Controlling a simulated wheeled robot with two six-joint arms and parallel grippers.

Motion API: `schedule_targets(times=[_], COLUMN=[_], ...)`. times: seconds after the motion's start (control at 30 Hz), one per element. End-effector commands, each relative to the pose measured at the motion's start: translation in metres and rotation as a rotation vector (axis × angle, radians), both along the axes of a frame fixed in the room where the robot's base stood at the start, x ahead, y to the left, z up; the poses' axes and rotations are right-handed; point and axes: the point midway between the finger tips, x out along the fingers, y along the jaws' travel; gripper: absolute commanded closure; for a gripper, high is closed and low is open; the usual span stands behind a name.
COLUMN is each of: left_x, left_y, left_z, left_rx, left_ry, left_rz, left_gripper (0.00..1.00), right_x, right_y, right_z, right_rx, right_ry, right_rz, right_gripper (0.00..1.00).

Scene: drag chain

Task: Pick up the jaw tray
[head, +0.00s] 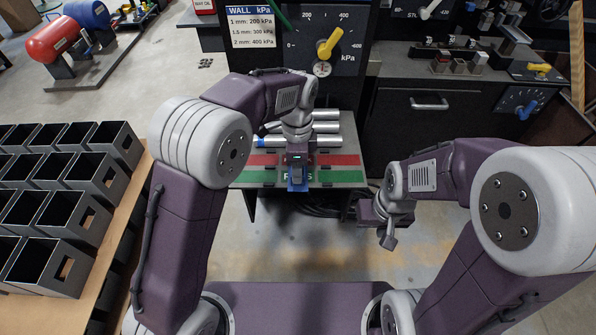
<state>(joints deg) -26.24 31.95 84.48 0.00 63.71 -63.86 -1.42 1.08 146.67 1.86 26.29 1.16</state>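No object in the head view can be told for sure as the jaw tray. My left gripper (297,172) points down over a small stand (345,177) with red and green bands. A small blue piece (297,186) shows right at its fingertips, at the stand's front edge. I cannot tell whether the fingers hold it, touch it or are just above it. My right gripper (388,238) hangs over the floor, right of the stand and apart from it. Its fingers are too small to read.
Several silver cylinders (327,128) lie at the back of the stand. A pressure panel (315,45) with a yellow knob stands behind it. Several dark open boxes (55,225) fill a wooden-edged table (137,185) at left. A dark cabinet (430,130) is behind my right arm.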

Motion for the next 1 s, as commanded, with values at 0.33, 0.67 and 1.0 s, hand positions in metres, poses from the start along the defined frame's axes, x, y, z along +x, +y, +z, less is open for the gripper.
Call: schedule_targets(times=[0.33,0.67,1.0], left_x=[0.0,0.0,0.001], left_y=[-0.002,-0.002,-0.002], left_z=[-0.041,-0.056,-0.055], left_rx=[0.0,-0.001,-0.002], left_ry=[0.0,-0.003,-0.004], left_rz=[0.001,0.002,0.002], left_gripper=[0.68,0.68,1.0], right_x=[0.0,0.0,0.0], right_y=[0.0,0.0,0.0], right_z=[-0.029,-0.034,-0.034], right_rx=[0.0,0.0,0.0], right_ry=[0.0,0.0,0.0], right_rz=[0.0,0.0,0.0], right_gripper=[0.64,0.64,0.64])
